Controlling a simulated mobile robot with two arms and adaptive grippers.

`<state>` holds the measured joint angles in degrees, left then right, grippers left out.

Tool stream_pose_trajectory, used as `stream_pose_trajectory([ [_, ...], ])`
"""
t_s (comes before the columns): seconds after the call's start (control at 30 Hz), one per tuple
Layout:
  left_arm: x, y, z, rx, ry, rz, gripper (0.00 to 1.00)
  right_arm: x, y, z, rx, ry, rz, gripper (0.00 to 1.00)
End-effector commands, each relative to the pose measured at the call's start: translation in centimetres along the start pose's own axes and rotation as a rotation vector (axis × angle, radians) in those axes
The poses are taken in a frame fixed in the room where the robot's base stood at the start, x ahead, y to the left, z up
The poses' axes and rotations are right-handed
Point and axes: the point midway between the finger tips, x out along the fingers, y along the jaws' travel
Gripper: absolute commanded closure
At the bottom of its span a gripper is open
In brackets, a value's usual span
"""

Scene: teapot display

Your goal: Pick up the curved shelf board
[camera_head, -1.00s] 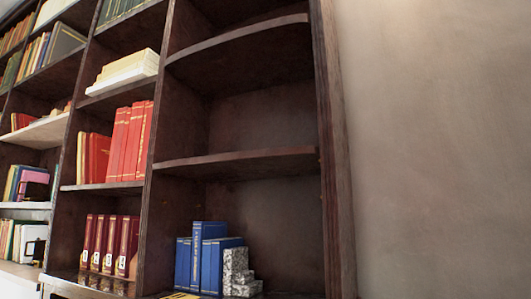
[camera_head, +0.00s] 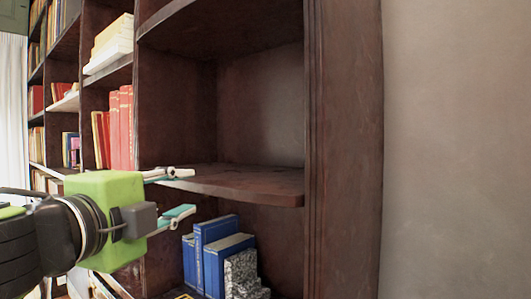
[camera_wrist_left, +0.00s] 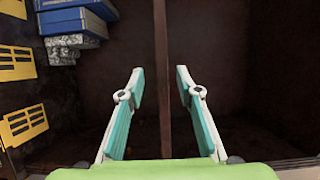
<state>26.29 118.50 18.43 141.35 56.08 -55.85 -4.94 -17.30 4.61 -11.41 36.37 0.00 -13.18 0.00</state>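The curved shelf board (camera_head: 248,186) is dark brown wood with a bowed front edge. It lies level across the right-hand bay of the bookcase in the head view. My left gripper (camera_head: 186,191) is open at the left part of its front edge, one finger at about board height and the other below. In the left wrist view the board (camera_wrist_left: 163,60) shows edge-on as a thin upright strip between the two open fingers (camera_wrist_left: 160,84), with visible gaps on both sides. I cannot tell how deep the fingers reach over it. My right gripper is not in view.
Blue books (camera_head: 205,250) and a speckled stone bookend (camera_head: 241,275) stand below the board. Another curved shelf (camera_head: 205,25) is above. A thick side post (camera_head: 343,150) and a bare wall (camera_head: 450,150) bound the right.

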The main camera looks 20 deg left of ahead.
Motion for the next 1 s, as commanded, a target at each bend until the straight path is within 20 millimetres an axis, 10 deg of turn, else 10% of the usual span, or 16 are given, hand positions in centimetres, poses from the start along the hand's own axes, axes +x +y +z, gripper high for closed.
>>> stream_pose_trajectory([
  [1.0, 9.1, -0.7, -0.4, 0.020, -0.002, -0.001, 0.68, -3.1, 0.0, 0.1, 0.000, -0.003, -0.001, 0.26],
])
